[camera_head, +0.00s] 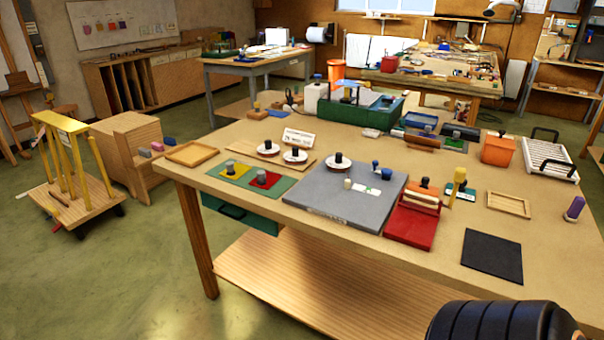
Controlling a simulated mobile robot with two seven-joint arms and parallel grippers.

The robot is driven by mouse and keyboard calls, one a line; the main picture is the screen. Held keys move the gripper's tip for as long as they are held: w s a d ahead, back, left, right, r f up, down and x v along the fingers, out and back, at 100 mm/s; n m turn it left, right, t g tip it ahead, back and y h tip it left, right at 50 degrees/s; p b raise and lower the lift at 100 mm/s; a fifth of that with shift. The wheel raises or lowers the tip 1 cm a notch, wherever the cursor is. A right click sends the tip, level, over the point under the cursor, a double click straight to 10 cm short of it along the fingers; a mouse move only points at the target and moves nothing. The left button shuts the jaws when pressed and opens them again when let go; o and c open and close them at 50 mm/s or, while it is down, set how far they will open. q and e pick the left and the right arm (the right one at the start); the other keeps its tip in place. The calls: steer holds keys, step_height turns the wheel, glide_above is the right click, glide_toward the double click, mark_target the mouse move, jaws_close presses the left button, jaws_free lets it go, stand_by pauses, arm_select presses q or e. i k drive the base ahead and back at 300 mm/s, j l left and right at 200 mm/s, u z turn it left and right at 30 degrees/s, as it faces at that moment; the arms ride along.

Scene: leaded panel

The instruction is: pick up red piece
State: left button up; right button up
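A flat red piece (265,184) with a dark knob standing on it lies near the left front of the workbench. Neither of my grippers shows. A black ribbed part at the bottom right edge looks like part of my arm, far from the red piece.
A grey board (330,198) with small items lies right of the mat. Further right are a red tray (408,228), a black mat (491,256) and an empty wooden tray (508,204). A yellow-framed cart (75,190) is left of the bench.

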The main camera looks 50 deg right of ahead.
mark_target(266, 179)
steer(key=z, duration=2.85)
steer(key=u, duration=1.5)
steer(key=z, duration=0.35)
steer(key=i+j+z, duration=0.15)
steer(key=j+z, duration=0.15)
steer(key=z, duration=0.2)
steer(key=j+z, duration=0.45)
steer(key=i+l, duration=0.05)
